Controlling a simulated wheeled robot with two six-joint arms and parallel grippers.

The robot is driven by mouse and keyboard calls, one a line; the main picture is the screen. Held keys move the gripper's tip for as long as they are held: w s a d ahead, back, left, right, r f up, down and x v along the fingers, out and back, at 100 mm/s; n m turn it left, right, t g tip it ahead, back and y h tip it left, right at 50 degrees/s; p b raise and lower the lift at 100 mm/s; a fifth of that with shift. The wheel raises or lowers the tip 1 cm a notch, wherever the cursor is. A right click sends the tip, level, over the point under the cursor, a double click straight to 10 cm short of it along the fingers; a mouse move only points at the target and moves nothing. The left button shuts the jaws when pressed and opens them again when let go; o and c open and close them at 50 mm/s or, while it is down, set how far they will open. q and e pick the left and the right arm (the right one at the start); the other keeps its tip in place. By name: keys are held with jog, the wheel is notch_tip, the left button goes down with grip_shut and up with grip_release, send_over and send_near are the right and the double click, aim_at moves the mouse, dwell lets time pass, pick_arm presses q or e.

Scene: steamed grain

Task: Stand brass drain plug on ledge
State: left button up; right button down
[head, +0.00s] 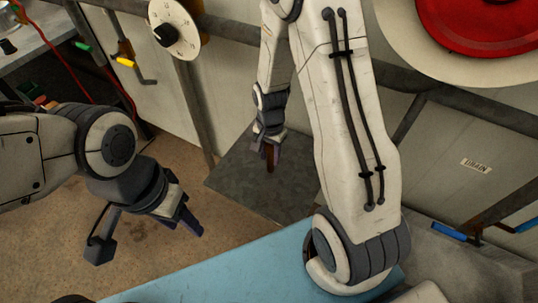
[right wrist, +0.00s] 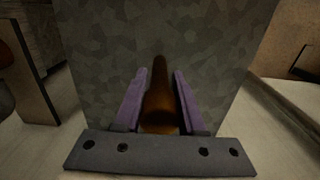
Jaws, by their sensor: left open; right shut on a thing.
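The brass drain plug (head: 271,162) is a brown-orange upright piece between the fingers of my right gripper (head: 269,150), over the grey ledge (head: 235,178). In the right wrist view the plug (right wrist: 160,103) lies between the two purple fingers of the gripper (right wrist: 160,95), with the mottled grey ledge (right wrist: 105,45) behind it. I cannot tell whether the plug's lower end touches the ledge. My left gripper (head: 146,237) is open and empty at the lower left, its fingers wide apart, away from the plug.
A blue surface (head: 220,275) lies at the front. A rail with a white dial (head: 174,28) runs along the back wall. Bare brown floor (head: 150,260) shows at left.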

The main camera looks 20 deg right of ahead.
jog(key=shift+f, duration=0.1)
jog(key=c, duration=0.5)
grip_release()
